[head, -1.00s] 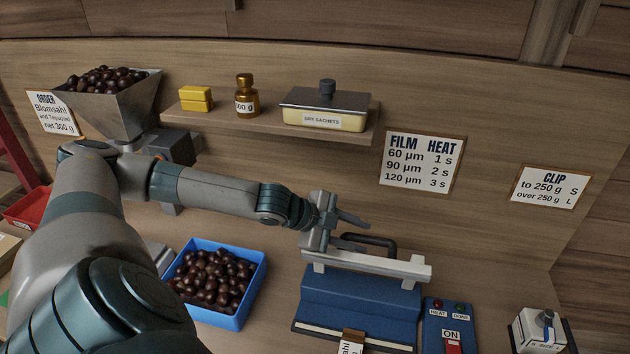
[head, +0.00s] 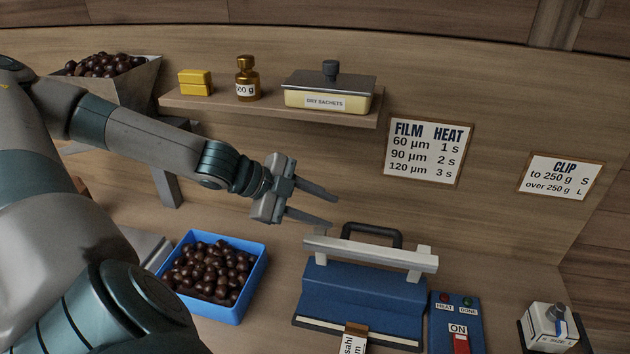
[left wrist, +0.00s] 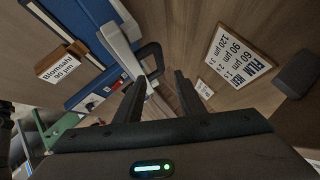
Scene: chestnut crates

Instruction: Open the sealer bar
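The blue sealer (head: 360,298) stands on the bench with its pale sealer bar (head: 370,254) raised above the body on end posts. A black handle (head: 372,232) rises behind the bar. My left gripper (head: 332,210) is open and empty, up and to the left of the bar, apart from it. In the left wrist view, the bar (left wrist: 122,50) and the handle (left wrist: 152,60) show just beyond my left fingers (left wrist: 160,95). My right gripper is not seen.
A blue crate (head: 240,307) of chestnuts stands left of the sealer. A control box (head: 455,318) with an ON switch and a white clip device (head: 548,328) stand to the right. A shelf (head: 270,112) with a lidded box (head: 328,94) is above. A hopper (head: 128,88) is at left.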

